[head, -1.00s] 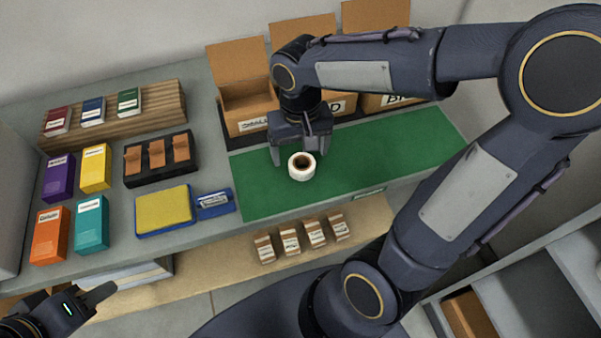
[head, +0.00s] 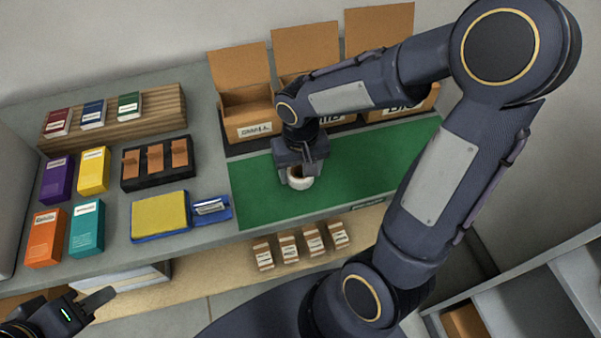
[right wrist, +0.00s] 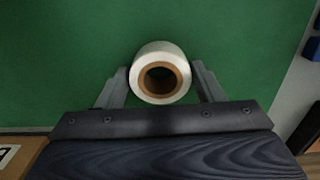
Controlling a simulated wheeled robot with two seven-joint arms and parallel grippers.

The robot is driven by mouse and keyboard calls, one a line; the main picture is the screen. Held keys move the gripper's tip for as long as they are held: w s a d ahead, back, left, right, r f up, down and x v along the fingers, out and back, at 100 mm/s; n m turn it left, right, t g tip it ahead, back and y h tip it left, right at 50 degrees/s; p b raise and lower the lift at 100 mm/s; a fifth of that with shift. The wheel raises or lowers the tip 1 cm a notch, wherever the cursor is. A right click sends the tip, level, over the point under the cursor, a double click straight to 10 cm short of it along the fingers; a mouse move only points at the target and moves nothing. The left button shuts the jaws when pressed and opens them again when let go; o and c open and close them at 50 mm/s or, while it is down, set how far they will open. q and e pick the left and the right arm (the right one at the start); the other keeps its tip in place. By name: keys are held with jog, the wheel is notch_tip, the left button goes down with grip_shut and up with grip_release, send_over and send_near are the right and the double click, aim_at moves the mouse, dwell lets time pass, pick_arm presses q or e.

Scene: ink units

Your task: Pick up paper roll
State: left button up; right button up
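The paper roll (head: 300,183) is white with a brown core and is on or just above the green mat (head: 365,165); I cannot tell whether it touches the mat. My right gripper (head: 300,172) is above it, with a finger on either side. In the right wrist view the roll (right wrist: 160,55) sits between the two fingertips (right wrist: 160,72), which close in on its sides with no clear gap. The fingers partly hide the roll in the head view. My left gripper (head: 90,303) is at the lower left, away from the counter and empty; only part of it shows.
Open cardboard boxes (head: 248,112) stand along the back of the mat. A yellow pad (head: 160,214), a black holder (head: 158,182) and coloured cartons (head: 86,228) are on the left. Several small packets (head: 289,248) lie on the lower shelf. The mat right of the roll is clear.

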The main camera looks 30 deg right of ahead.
jog(key=c, duration=0.6)
jog(key=shift+r, duration=0.1)
